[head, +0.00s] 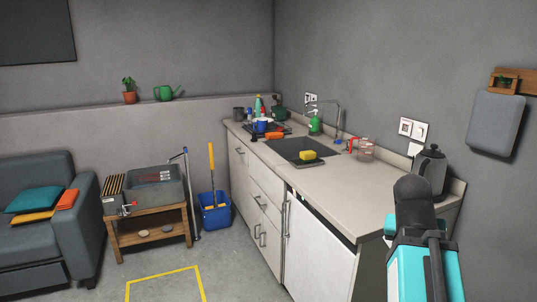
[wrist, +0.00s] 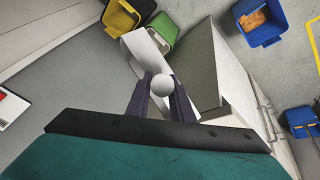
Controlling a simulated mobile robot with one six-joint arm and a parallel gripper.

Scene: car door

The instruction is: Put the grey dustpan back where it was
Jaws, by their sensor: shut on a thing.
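My gripper (wrist: 163,97) shows in the wrist view with its two dark fingers shut on a pale grey rounded end (wrist: 163,84). Beyond the fingers is a pale grey flat piece (wrist: 143,50), which looks like the grey dustpan held by its handle. The fingers and the handle end hide part of it. In the head view my arm rises at the lower right, and neither the gripper nor the held piece can be made out there.
A wooden wall rack (head: 520,82) with a grey panel (head: 497,122) is at the right. The counter (head: 330,185) holds a dark kettle (head: 430,170) and a yellow sponge (head: 309,155). Yellow (wrist: 121,17), green (wrist: 160,38) and blue (wrist: 262,22) bins stand on the floor.

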